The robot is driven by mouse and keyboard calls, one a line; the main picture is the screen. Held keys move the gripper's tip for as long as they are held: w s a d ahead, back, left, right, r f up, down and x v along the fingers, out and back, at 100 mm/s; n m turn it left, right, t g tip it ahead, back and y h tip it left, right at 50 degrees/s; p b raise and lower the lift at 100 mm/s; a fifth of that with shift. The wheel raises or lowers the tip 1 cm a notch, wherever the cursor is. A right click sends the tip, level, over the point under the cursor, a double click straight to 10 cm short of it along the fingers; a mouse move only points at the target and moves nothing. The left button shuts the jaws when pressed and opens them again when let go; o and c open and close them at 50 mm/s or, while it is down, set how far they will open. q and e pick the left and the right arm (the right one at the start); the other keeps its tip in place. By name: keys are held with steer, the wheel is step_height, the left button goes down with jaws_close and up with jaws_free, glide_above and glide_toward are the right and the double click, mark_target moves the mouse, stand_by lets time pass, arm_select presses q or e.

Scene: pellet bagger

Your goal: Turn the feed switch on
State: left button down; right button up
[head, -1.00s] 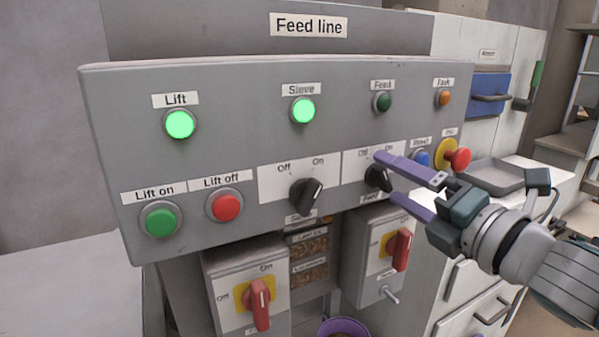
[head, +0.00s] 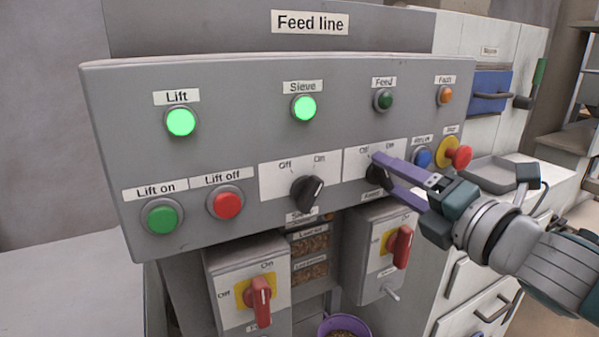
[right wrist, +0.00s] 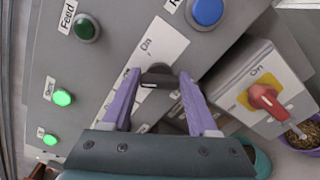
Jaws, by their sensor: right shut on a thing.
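The black feed switch (head: 373,175) sits on its white plate on the panel, under the Off and On labels. Its knob also shows in the right wrist view (right wrist: 158,79). A pale mark on it points to the left there, away from the On label. My right gripper (head: 380,172) has its purple fingers on both sides of the knob and is shut on it; the fingers partly hide it in the head view. The green Feed lamp (head: 383,99) above is dark. My left gripper is not in view.
The sieve switch (head: 307,193) is left of the feed switch, and the Lift (head: 181,121) and Sieve (head: 304,108) lamps glow green. Close on the right are a blue button (head: 423,159) and a red emergency button (head: 461,157). A red-handled switch box (head: 398,243) is below.

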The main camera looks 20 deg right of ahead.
steer(key=c, duration=0.4)
steer(key=shift+o, duration=0.2)
steer(key=shift+m, duration=0.4)
steer(key=m+p, duration=0.1)
steer(key=m, duration=0.3)
steer(key=shift+f+m, duration=0.1)
steer(key=shift+m, duration=0.3)
steer(key=m, duration=0.4)
steer(key=shift+f+m+p, duration=0.1)
steer(key=shift+m+p, duration=0.2)
steer(key=shift+p, duration=0.05)
steer(key=shift+m, duration=0.8)
